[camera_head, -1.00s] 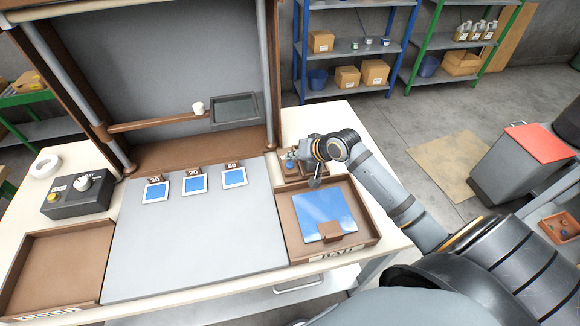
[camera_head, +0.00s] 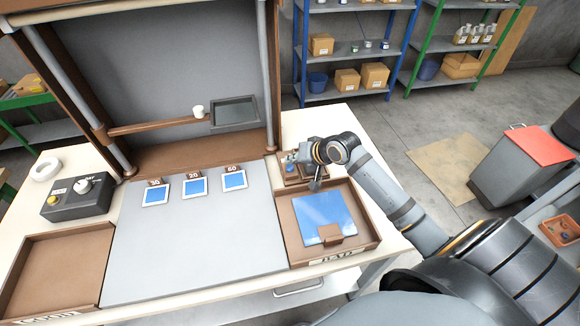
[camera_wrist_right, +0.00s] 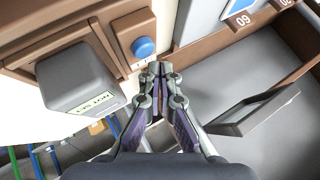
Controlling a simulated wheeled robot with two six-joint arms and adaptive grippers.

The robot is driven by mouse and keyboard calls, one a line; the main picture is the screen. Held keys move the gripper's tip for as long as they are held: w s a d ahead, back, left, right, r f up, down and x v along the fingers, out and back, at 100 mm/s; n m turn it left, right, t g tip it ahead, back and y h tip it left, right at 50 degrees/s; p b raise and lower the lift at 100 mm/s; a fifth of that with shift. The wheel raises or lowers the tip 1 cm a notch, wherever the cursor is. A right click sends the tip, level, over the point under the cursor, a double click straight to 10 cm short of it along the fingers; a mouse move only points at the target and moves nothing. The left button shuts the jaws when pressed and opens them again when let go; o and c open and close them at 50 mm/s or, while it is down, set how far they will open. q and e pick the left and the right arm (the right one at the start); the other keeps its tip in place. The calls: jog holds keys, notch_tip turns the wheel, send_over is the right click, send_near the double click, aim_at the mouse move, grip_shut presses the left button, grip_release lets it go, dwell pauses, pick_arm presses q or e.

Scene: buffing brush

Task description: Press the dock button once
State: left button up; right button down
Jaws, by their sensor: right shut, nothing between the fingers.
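The dock button is a round blue button (camera_wrist_right: 143,47) on a brown block in the right wrist view. In the head view it shows as a small blue spot (camera_head: 290,168) on the brown dock (camera_head: 283,180) at the back right of the table. My right gripper (camera_wrist_right: 160,68) is shut and empty, its fingertips just short of the button in the wrist picture. I cannot tell whether they touch it. In the head view the right gripper (camera_head: 316,184) is at the dock, partly hidden by its own wrist. My left gripper is not in view.
A grey box with a label (camera_wrist_right: 78,82) stands beside the button. A brown tray (camera_head: 366,240) with a blue plate (camera_head: 322,215) lies in front of the dock. Three blue-faced cards (camera_head: 194,187) lie on the grey board.

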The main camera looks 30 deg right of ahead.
aim_at(292, 168)
jog(key=shift+f, duration=0.15)
jog(key=shift+f, duration=0.2)
dwell(0.3)
jog(key=shift+f, duration=0.6)
dwell(0.8)
jog(key=shift+r+p, duration=0.95)
jog(key=shift+p, duration=0.3)
jog(key=shift+r, duration=0.1)
notch_tip(292, 168, up, 5)
jog(key=p, duration=0.6)
